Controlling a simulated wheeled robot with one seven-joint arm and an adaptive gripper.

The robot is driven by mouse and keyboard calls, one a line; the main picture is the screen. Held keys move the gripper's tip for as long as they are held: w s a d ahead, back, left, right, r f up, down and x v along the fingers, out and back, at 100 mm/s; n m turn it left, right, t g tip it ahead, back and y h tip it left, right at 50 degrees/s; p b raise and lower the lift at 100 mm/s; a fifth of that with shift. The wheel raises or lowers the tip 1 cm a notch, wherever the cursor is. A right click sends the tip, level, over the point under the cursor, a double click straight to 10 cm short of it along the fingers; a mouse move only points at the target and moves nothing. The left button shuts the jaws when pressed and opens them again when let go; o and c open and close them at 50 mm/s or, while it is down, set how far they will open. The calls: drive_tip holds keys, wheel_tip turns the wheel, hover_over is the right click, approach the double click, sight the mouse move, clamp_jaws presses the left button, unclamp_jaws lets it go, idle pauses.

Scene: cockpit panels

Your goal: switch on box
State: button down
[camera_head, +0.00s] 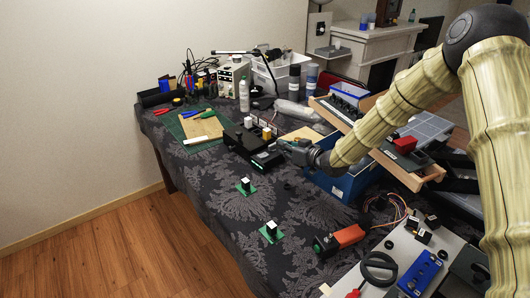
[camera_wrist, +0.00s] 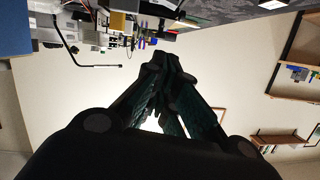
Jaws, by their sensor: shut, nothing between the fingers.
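A long black box (camera_head: 243,140) lies on the patterned cloth of the table in the head view, with a green lit strip on its near end. Small white and yellow blocks stand along its far side. My gripper (camera_head: 283,146) is just right of the near end of this box, pointing left. Its fingers are shut and empty. Whether the fingertips touch the box, I cannot tell. The wrist view shows the shut fingers (camera_wrist: 168,65) pointing away, with the room upside down behind them. A switch on the box is too small to make out.
A blue bin (camera_head: 342,187) and a wooden-framed tray (camera_head: 420,178) are right of my gripper. A green mat (camera_head: 193,140) with tools lies at the left. The cloth between is clear.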

drive_tip(key=shift+a, duration=0.1)
drive_tip(key=p, duration=0.2)
hover_over(263, 155)
drive_tip(key=s, duration=0.2)
drive_tip(key=shift+w+d+f, duration=0.1)
drive_tip(key=shift+d+f, duration=0.05)
drive_tip(key=shift+f, duration=0.45)
drive_tip(key=shift+w+d+f, duration=0.1)
drive_tip(key=shift+d+f, duration=0.05)
drive_tip(key=shift+f, duration=0.4)
wheel_tip(263, 155, down, 2)
drive_tip(key=shift+a+p, duration=0.1)
drive_tip(key=shift+p, duration=0.3)
drive_tip(key=shift+s+f, duration=0.1)
drive_tip(key=shift+f, duration=0.95)
drive_tip(key=shift+a, duration=0.1)
